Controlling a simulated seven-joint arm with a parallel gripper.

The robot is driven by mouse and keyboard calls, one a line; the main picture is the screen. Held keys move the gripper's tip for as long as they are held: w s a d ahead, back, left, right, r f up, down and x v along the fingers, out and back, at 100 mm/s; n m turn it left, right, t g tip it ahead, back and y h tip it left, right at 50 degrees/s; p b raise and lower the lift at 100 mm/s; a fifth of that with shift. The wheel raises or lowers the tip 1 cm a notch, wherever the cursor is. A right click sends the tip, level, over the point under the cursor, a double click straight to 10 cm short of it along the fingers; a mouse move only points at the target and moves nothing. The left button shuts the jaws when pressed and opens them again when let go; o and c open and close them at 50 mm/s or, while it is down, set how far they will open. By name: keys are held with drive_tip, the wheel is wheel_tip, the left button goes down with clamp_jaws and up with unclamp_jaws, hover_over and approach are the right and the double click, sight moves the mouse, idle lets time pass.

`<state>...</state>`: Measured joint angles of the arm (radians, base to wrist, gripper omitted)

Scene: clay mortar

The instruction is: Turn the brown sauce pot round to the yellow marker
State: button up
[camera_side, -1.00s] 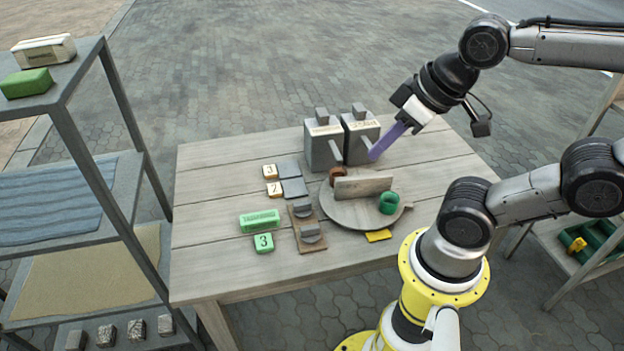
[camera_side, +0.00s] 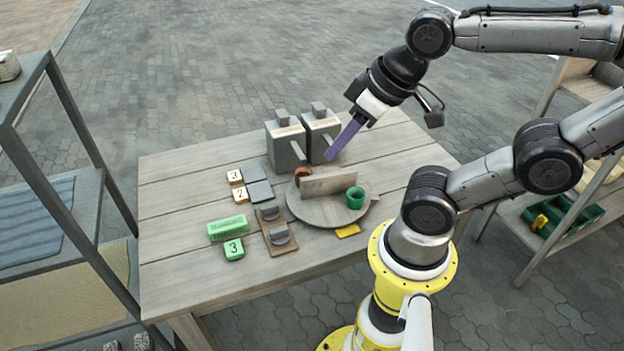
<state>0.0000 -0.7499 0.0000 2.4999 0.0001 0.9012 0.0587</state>
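The small brown pot (camera_side: 303,174) stands at the far left of a round grey turntable (camera_side: 322,214), partly hidden behind an upright board (camera_side: 328,182). A green pot (camera_side: 355,197) stands at the turntable's right, on the near side of the board. The yellow marker (camera_side: 348,230) lies flat on the table at the turntable's near edge. My gripper (camera_side: 330,157) points down and left with its purple fingers, above and to the right of the brown pot, beside the right grey box. The fingers overlap in this view, so their gap is hidden. I see nothing held.
Two grey boxes with levers (camera_side: 286,144) (camera_side: 321,134) stand behind the turntable. A shelf (camera_side: 60,215) stands left of the table. The table's left part is clear.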

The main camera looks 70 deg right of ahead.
drive_tip(key=shift+o, duration=1.2)
drive_tip(key=shift+m, duration=0.8)
drive_tip(key=shift+o, duration=0.3)
drive_tip(key=shift+d+r+m, duration=0.15)
drive_tip(key=shift+r+m, duration=0.25)
drive_tip(key=shift+m, duration=0.5)
drive_tip(key=w+d+f+m+g+h, duration=0.1)
drive_tip(key=w+d+m+g, duration=0.15)
drive_tip(key=w+m, duration=0.45)
drive_tip(key=w+d+f+m+g+h, duration=0.1)
drive_tip(key=w+d+m+g+h, duration=0.2)
drive_tip(key=m, duration=0.8)
drive_tip(key=m+g+y, duration=0.1)
drive_tip(key=m+g, duration=0.3)
drive_tip(key=m, duration=0.2)
hover_over(333, 183)
drive_tip(key=w+a, duration=0.3)
drive_tip(key=w, duration=0.2)
drive_tip(key=f, duration=1.3)
drive_tip(key=shift+s+d+f, duration=0.2)
drive_tip(key=shift+d+f, duration=0.05)
drive_tip(key=shift+f, duration=0.05)
drive_tip(key=shift+s+d+f, duration=0.2)
drive_tip(key=shift+s+f, duration=0.05)
drive_tip(key=shift+f, duration=0.3)
drive_tip(key=shift+t, duration=0.25)
drive_tip(key=x, duration=1.2)
drive_tip(key=shift+s+f, duration=0.1)
drive_tip(key=shift+f, duration=0.15)
drive_tip(key=shift+c, duration=0.3)
